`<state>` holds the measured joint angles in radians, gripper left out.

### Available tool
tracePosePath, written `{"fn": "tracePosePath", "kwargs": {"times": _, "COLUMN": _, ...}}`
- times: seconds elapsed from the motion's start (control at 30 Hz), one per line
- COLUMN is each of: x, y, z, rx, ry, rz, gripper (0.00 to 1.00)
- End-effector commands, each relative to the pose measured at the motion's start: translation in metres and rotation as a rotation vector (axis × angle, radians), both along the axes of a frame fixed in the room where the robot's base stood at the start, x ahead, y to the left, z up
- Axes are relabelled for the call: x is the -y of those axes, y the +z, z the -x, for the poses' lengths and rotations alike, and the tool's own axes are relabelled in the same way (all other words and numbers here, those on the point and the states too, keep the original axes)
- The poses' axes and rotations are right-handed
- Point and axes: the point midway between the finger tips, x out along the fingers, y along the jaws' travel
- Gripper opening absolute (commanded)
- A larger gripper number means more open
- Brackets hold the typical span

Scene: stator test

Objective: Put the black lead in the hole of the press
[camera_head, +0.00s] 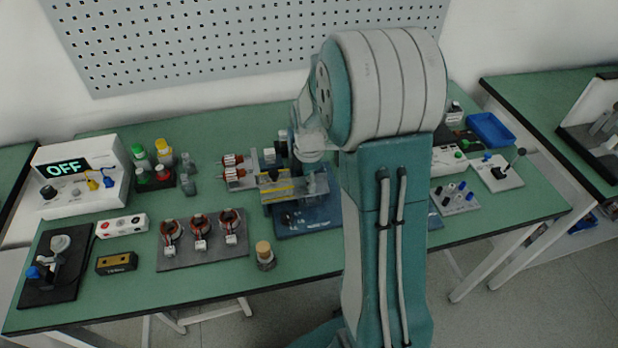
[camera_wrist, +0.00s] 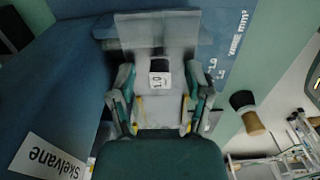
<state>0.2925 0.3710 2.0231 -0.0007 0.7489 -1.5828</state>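The press stands on a blue base (camera_head: 318,219) at the middle of the bench, partly hidden by my arm. In the wrist view its blue surface (camera_wrist: 222,55) carries white print, and a grey part of it (camera_wrist: 160,30) lies across the top. My gripper (camera_wrist: 160,78) is over the press, its two fingers spread apart. A small black block with a white label (camera_wrist: 160,74) shows between the fingers; I cannot tell whether it is between them or beyond them. I cannot single out the black lead, and the press hole is not visible.
A tester reading OFF (camera_head: 80,175), bottles (camera_head: 160,165) and a grey plate with three coils (camera_head: 205,257) are on the left. A cork-topped pot (camera_head: 264,256) stands in front of the press. A pegged block (camera_head: 455,198) and a blue tray (camera_head: 490,129) are on the right.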

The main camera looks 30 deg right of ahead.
Motion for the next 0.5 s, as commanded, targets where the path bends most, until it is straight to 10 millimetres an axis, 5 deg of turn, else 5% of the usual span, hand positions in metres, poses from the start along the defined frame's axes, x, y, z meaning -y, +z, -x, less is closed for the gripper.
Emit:
{"fn": "tracePosePath", "kwargs": {"times": 0.27, "x": 0.000, "y": 0.010, "z": -0.001, "rx": 0.003, "ry": 0.000, "rz": 0.001, "gripper": 0.64}}
{"fn": "tracePosePath", "kwargs": {"times": 0.5, "x": 0.000, "y": 0.056, "z": -0.002, "rx": 0.006, "ry": 0.000, "rz": 0.002, "gripper": 0.64}}
